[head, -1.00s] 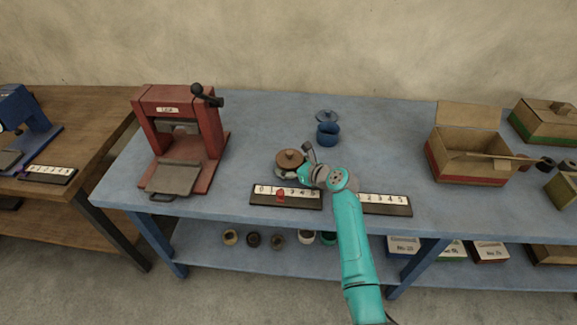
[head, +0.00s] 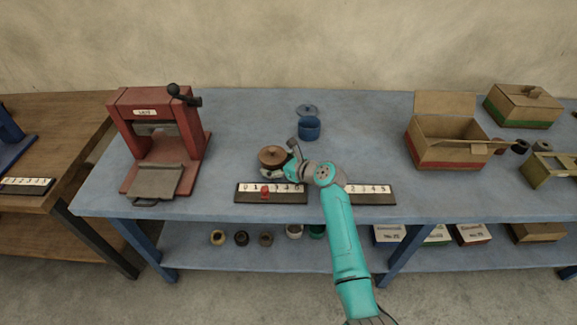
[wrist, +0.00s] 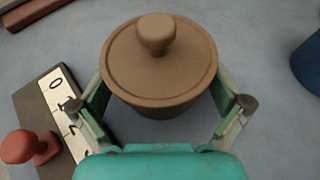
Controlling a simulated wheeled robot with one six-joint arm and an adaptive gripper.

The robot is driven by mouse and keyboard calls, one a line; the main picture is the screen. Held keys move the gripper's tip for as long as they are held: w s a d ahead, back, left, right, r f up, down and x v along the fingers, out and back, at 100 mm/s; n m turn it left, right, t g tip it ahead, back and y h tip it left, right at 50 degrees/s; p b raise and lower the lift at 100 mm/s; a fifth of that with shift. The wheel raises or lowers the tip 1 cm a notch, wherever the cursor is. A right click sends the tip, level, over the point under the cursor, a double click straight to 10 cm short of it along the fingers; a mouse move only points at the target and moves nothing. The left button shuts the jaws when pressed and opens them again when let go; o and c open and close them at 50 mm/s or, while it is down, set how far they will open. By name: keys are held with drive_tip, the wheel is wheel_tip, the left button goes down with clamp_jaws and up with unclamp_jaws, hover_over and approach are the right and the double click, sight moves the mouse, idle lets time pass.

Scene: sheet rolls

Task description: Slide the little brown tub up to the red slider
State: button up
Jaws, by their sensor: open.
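The little brown tub (head: 272,157) stands upright on the blue table, with a round knobbed lid on; it also shows in the wrist view (wrist: 158,60). My gripper (wrist: 168,103) is open, with one finger on each side of the tub. I cannot tell whether the fingers touch it. The red slider (head: 264,192) sits on the dark number strip (head: 245,199) in front of the tub. In the wrist view the slider (wrist: 30,147) is at lower left, apart from the tub.
A second number strip (head: 372,199) lies to the right, partly behind my arm. A blue pot (head: 309,129) stands behind the tub. A red press (head: 163,140) is on the left and an open cardboard box (head: 447,145) on the right.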

drive_tip(key=v, duration=1)
drive_tip(key=shift+s+d, duration=0.3)
